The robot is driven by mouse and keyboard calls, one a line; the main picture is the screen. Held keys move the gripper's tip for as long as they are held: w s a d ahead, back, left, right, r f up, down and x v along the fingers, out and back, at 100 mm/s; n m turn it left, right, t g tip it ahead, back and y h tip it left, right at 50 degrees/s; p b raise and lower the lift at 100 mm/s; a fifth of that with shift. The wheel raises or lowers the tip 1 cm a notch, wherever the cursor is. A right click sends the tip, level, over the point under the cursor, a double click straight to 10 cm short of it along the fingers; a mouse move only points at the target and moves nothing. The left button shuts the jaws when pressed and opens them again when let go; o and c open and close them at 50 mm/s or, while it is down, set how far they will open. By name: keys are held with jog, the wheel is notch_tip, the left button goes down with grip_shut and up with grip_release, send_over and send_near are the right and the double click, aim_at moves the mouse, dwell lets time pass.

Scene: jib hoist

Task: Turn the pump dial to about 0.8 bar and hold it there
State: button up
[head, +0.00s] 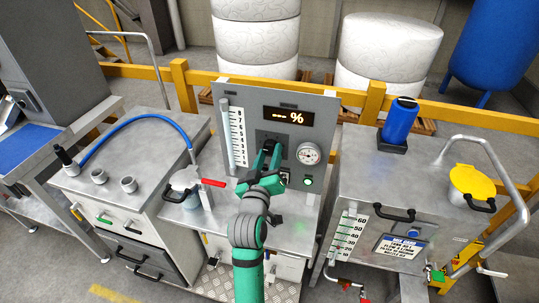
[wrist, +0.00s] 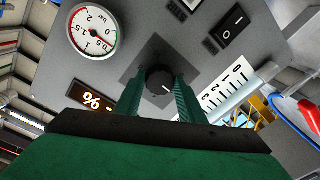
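The pump dial (wrist: 160,80) is a round black knob with a white mark, on a dark square plate on the grey panel (head: 221,98). My gripper (wrist: 160,82) has its two green fingers on either side of the knob, seemingly touching it. In the head view my gripper (head: 268,153) hides most of the dial. A round white pressure gauge (head: 309,153) sits right of the dial; it also shows in the wrist view (wrist: 92,30), upside down. Its needle is too small to read exactly. The orange display (head: 289,116) shows dashes and a percent sign.
A white level scale (head: 236,136) stands left on the panel. A pot with a red lever (head: 212,183) is left of my arm. A steel tank (head: 372,170) stands right.

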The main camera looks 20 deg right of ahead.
jog(key=shift+c, duration=1.3)
jog(key=m, duration=0.5)
jog(key=shift+w+m, duration=0.1)
jog(key=shift+m, duration=0.3)
jog(key=m+h, duration=0.1)
jog(key=m, duration=0.5)
jog(key=shift+a+m, duration=0.15)
jog(key=shift+m, duration=0.25)
jog(key=o, duration=1)
jog(key=shift+o, duration=0.2)
jog(key=shift+f, duration=0.1)
